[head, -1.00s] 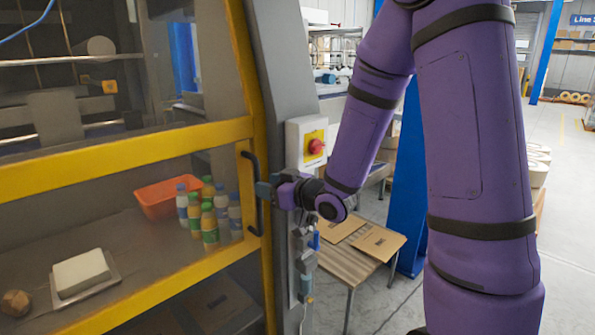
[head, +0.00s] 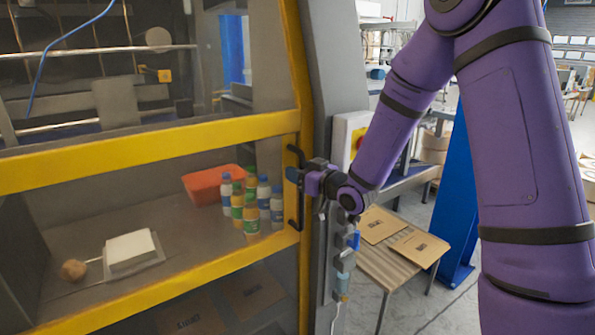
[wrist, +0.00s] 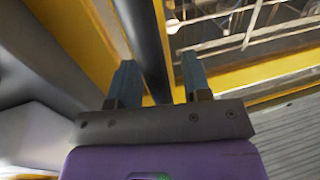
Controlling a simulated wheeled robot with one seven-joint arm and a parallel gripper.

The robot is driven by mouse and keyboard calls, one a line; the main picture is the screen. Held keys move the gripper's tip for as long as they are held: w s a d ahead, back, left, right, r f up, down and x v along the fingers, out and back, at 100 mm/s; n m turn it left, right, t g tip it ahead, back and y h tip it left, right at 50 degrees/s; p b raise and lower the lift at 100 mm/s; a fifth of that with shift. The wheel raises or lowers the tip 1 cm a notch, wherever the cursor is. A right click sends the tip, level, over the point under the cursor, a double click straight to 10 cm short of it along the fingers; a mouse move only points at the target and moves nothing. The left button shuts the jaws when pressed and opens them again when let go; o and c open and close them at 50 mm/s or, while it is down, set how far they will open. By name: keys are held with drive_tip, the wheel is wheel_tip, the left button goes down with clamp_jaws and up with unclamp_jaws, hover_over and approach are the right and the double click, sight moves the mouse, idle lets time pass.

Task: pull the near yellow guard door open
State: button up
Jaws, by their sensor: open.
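The yellow-framed guard door (head: 150,142) fills the left of the head view, with clear panels. It looks closed against the grey machine post. Its black upright handle (head: 298,215) is on the right side of the frame. My gripper (head: 294,174) is at the handle's upper part. In the wrist view the handle (wrist: 145,35) is a dark bar running between the two open fingers of my gripper (wrist: 158,85), with gaps on both sides. The fingers are around it, not clamped on it.
Behind the door are an orange bin (head: 205,186), several bottles (head: 250,210) and a white block (head: 129,249). A switch box (head: 345,135) is on the post, partly behind my arm. A low table (head: 390,268) with flat cartons and a blue post (head: 455,190) stand to the right.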

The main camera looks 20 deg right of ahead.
drive_tip(key=shift+w+a, duration=0.25)
drive_tip(key=shift+w, duration=0.1)
drive_tip(key=shift+c, duration=0.2)
clamp_jaws()
